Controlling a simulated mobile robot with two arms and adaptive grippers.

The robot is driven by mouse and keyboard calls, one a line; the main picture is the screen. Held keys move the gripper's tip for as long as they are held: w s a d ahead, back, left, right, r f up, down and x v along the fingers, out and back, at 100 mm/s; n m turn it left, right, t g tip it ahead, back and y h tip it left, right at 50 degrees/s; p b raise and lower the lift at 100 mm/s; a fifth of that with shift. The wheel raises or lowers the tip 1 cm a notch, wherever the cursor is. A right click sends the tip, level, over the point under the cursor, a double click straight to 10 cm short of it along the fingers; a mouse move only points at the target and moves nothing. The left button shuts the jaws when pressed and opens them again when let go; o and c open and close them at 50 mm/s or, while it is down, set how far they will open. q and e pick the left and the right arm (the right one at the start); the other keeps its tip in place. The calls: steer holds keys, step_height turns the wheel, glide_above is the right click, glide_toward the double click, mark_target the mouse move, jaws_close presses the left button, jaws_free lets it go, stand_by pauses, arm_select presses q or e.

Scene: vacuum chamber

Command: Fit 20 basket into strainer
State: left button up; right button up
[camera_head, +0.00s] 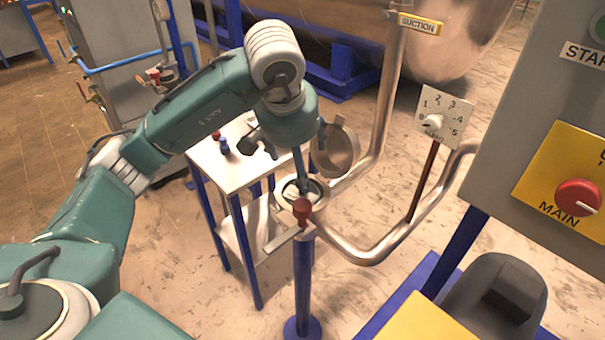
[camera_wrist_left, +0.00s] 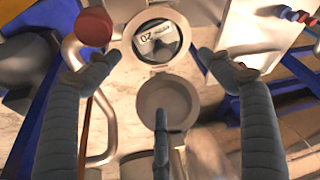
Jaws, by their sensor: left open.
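The strainer (camera_head: 315,192) is a round metal housing on the pipe, with its lid (camera_head: 336,150) swung open. In the left wrist view, the strainer's round mouth (camera_wrist_left: 130,62) is open, and the lid (camera_wrist_left: 170,106) hangs beside it. The basket (camera_wrist_left: 150,36), with a pale label reading 20, shows inside that mouth; how deep it sits I cannot tell. My left gripper (camera_wrist_left: 157,62) is open, its fingers spread around and above the mouth, not closed on the basket. In the head view, my left gripper (camera_head: 301,178) points down at the strainer and partly hides it. My right gripper is not in view.
A red knob (camera_head: 302,208) stands just in front of the strainer on a blue post (camera_head: 304,275). A small blue-legged table (camera_head: 212,165) with small items is to the left. Metal pipes (camera_head: 375,252) and a control panel (camera_head: 560,130) are to the right.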

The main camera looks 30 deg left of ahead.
arm_select(q)
steer(key=shift+v, duration=1.75)
steer(key=shift+f, duration=0.1)
